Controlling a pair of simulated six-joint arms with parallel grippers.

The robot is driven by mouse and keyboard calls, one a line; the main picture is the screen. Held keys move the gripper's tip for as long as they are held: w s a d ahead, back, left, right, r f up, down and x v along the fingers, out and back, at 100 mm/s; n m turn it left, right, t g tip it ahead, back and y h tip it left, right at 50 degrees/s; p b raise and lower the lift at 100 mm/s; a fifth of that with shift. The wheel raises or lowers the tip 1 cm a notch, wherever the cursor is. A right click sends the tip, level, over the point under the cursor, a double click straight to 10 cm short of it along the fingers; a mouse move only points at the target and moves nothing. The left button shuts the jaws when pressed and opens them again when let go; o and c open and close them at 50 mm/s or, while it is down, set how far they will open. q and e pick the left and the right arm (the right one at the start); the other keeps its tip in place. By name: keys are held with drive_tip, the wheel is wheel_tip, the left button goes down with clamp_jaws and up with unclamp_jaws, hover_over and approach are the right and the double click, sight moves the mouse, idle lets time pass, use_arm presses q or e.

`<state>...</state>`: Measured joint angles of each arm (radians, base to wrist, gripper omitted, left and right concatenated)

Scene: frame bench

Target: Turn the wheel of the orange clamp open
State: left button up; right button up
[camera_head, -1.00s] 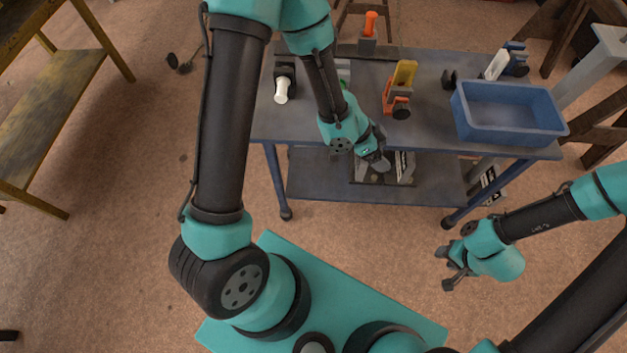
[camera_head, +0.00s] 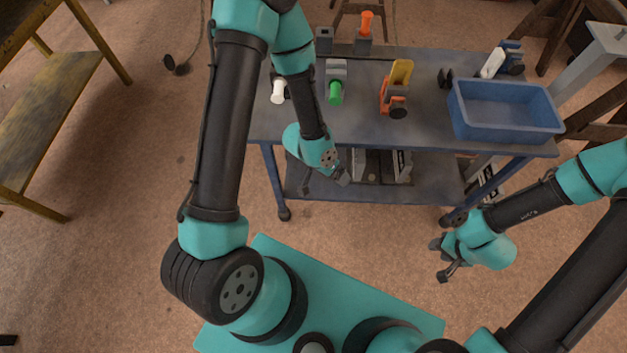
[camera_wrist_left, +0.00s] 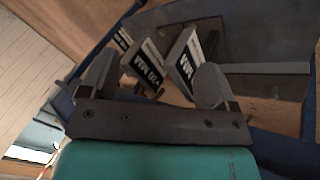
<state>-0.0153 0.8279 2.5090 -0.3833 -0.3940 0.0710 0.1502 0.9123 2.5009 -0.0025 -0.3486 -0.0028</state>
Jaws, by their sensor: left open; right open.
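My right gripper (camera_head: 442,259) is open and empty over the floor, in front of the bench's right side.
A blue bin (camera_head: 505,112) stands on the bench right of the clamp. A green-knobbed clamp (camera_head: 336,90) and a white-knobbed fixture (camera_head: 278,92) stand to its left. Labelled boxes (camera_wrist_left: 186,62) are on the lower shelf (camera_head: 430,190). An orange-handled item (camera_head: 366,24) stands at the back.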

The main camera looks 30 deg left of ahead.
use_arm(q)
drive_tip(key=s+a+f+n+y, duration=0.1)
drive_tip(key=s+a+f+n, duration=0.2)
drive_tip(key=a, duration=0.1)
drive_tip(key=shift+s+a+f, duration=0.15)
drive_tip(key=shift+a, duration=0.1)
idle(0.4)
